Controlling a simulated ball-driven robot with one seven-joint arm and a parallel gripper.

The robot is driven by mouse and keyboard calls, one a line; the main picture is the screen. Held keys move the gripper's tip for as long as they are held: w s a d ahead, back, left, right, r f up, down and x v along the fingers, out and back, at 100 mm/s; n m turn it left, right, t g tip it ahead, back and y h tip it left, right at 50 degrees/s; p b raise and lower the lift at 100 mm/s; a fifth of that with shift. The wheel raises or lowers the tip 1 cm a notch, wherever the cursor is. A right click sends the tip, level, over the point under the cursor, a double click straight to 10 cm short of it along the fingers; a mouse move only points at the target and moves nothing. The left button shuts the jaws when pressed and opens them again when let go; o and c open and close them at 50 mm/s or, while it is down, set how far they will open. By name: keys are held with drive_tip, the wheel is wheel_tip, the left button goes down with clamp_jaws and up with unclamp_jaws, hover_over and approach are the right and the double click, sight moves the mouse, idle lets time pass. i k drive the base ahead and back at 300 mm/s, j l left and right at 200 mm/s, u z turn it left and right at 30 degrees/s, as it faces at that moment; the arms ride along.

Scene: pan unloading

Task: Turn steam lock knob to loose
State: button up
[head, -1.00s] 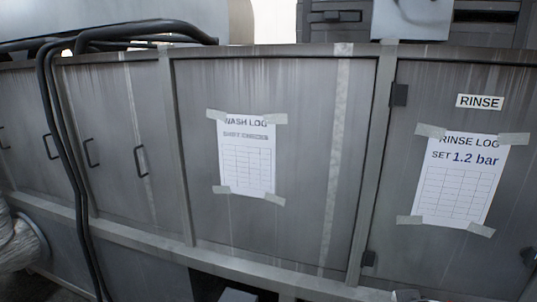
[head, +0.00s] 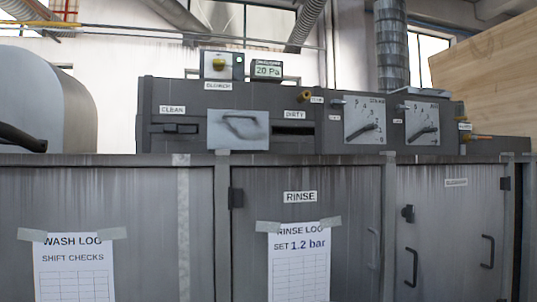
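My gripper is not in view. Two square dial gauges, the left one (head: 364,120) and the right one (head: 422,123), sit on the right of the grey control panel in the head view. Small levers or knobs show at their upper left corners, with small labels too blurred to read. A brass-coloured knob (head: 303,97) sticks out near the panel's top edge, left of the gauges.
A silver plate with a handle (head: 238,128) stands between the CLEAN and DIRTY slots. Below are grey cabinet doors with black handles (head: 411,267). A WASH LOG sheet (head: 73,272) and a RINSE LOG sheet (head: 299,265) are taped there. A wooden board (head: 490,70) is at upper right.

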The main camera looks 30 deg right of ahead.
sight(335, 103)
drive_tip(key=i+z, duration=0.35)
drive_tip(key=i+j+z, duration=0.25)
drive_tip(key=i+z, duration=0.15)
drive_tip(key=i, duration=0.15)
drive_tip(key=i+j+z, duration=0.35)
drive_tip(key=k+l, duration=0.2)
drive_tip(key=k, duration=0.15)
drive_tip(key=i+j, duration=0.1)
drive_tip(key=i, duration=0.25)
